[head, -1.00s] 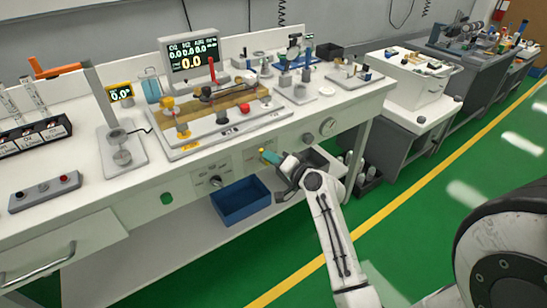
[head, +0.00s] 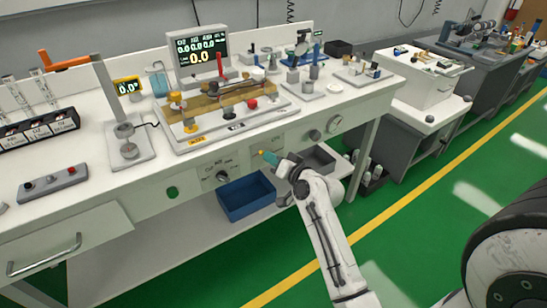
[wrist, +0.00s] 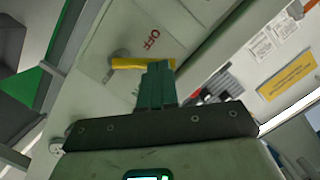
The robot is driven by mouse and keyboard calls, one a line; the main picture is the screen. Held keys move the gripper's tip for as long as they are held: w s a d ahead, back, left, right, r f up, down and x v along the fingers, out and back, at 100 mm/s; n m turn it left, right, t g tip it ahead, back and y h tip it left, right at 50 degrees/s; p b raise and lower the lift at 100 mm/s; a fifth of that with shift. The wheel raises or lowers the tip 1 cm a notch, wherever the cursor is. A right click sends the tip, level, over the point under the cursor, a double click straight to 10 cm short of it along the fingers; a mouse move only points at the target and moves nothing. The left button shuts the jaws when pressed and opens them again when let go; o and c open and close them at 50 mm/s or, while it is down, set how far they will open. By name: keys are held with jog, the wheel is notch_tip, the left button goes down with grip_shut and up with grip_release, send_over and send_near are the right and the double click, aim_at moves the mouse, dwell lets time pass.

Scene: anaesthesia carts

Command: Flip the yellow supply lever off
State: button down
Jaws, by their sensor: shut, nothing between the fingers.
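The yellow supply lever (wrist: 138,63) lies nearly level across the picture in the wrist view, its round pivot at its left end. Red OFF lettering (wrist: 152,38) is on the pale panel just above it. My gripper (wrist: 160,68) has its teal fingers together with nothing between them, and their tips are at the lever's right end. Whether they touch it, I cannot tell. In the head view my gripper (head: 266,155) is at the bench's front panel, and a small yellow bit of the lever (head: 262,152) shows at its tips. The rest of the lever is hidden there.
A blue bin (head: 246,205) and a grey bin (head: 318,160) sit below the panel. The green floor at right is clear.

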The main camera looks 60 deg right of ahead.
jog(key=shift+w+a+f+n+g+h+b, duration=0.2)
jog(key=shift+a+f+n, duration=0.15)
jog(key=shift+n, duration=0.4)
jog(key=shift+w+a+f+n+g+h+b, duration=0.1)
jog(key=shift+w+a+f+n+g+h, duration=0.2)
jog(key=shift+n, duration=0.5)
jog(key=shift+w+a+f+n+b, duration=0.1)
jog(key=shift+a+f+n+b, duration=0.1)
jog(key=shift+f+n, duration=0.4)
jog(key=shift+a+n+h, duration=0.15)
jog(key=shift+n+h, duration=0.15)
jog(key=shift+n, duration=0.35)
